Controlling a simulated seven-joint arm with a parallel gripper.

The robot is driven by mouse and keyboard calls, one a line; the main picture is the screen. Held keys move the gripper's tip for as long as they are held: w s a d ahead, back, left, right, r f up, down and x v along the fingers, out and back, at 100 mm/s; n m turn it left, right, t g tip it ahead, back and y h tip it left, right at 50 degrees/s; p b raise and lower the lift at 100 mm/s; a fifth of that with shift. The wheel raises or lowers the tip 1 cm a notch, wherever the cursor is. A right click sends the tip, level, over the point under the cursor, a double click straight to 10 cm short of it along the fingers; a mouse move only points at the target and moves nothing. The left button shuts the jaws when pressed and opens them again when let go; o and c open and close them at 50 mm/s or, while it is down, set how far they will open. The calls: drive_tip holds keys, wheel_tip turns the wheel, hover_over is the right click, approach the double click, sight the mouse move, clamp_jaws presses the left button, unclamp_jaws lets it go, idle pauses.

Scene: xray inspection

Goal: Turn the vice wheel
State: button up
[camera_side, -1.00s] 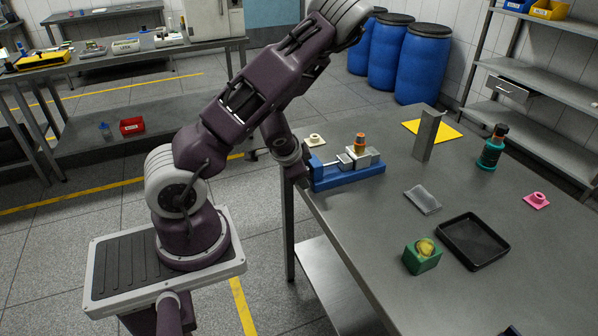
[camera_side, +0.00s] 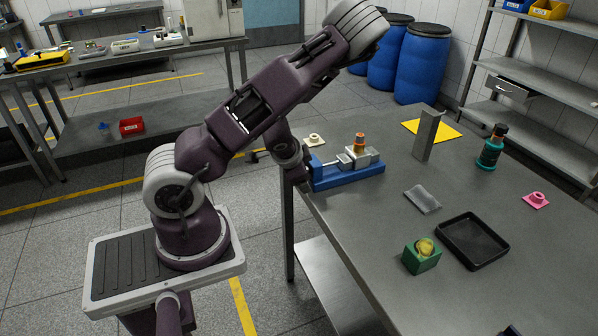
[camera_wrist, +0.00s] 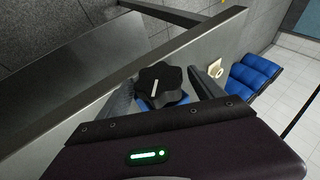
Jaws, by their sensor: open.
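The black lobed vice wheel (camera_wrist: 162,86) with a white mark line on its face shows in the wrist view. My gripper (camera_wrist: 165,80) is open, with one finger on each side of the wheel; I cannot tell whether either finger touches it. In the side view the blue vice (camera_side: 345,174) stands at the table's left edge with an orange and brown part (camera_side: 359,143) upright at its silver jaws. My gripper (camera_side: 303,176) is at the vice's left end there, and the wheel is hidden behind it.
The metal table (camera_side: 370,225) carries a cream flanged part (camera_side: 314,140) behind the vice, an upright metal bracket (camera_side: 427,136), a green block (camera_side: 421,256), a black tray (camera_side: 473,240) and a teal bottle (camera_side: 490,150). Bare tabletop lies in front of the vice.

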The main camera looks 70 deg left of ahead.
drive_tip(key=shift+r, duration=0.1)
wheel_tip(320, 180, up, 10)
drive_tip(key=shift+f, duration=0.1)
idle(0.3)
drive_tip(key=shift+w+a+f+t+h, duration=0.3)
drive_tip(key=shift+f+h, duration=0.05)
drive_tip(key=shift+h, duration=0.35)
drive_tip(key=f+h, duration=0.1)
drive_tip(key=f, duration=0.2)
drive_tip(key=s+f+h, duration=0.1)
drive_tip(key=f+h, duration=0.1)
drive_tip(key=f, duration=0.1)
drive_tip(key=f+n+h, duration=0.1)
drive_tip(key=f, duration=0.2)
drive_tip(key=shift+s+d+h, duration=0.15)
drive_tip(key=shift+d+h, duration=0.05)
drive_tip(key=shift+h, duration=0.1)
drive_tip(key=shift+c, duration=0.3)
